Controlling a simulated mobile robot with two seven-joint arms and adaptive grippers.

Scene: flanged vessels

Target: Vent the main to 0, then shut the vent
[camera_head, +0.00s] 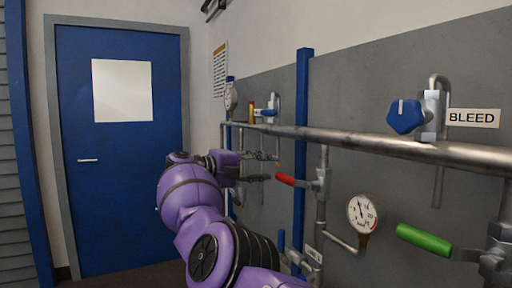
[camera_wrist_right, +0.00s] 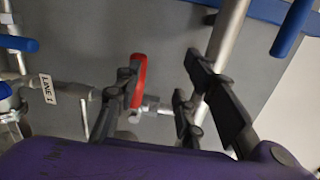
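The steel main pipe (camera_head: 385,145) runs along the grey wall panel. A blue star-shaped knob (camera_head: 405,116) sits on a valve above it, beside a label reading BLEED (camera_head: 473,118). Its open or shut state cannot be told. A round gauge (camera_head: 362,213) hangs below the main; its needle points up and slightly left. My right gripper (camera_head: 262,167) is in mid-picture, left of the red lever (camera_head: 291,180). In the wrist view my right gripper (camera_wrist_right: 170,92) has its fingers apart, with the red lever (camera_wrist_right: 138,80) close to the left finger; contact cannot be told. My left gripper is not in view.
A green lever (camera_head: 424,240) is at lower right. A smaller gauge (camera_head: 231,98) and a blue-handled valve (camera_head: 266,113) stand at the main's far end. A blue post (camera_head: 302,100) rises behind the main. A blue door (camera_head: 118,190) is at left.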

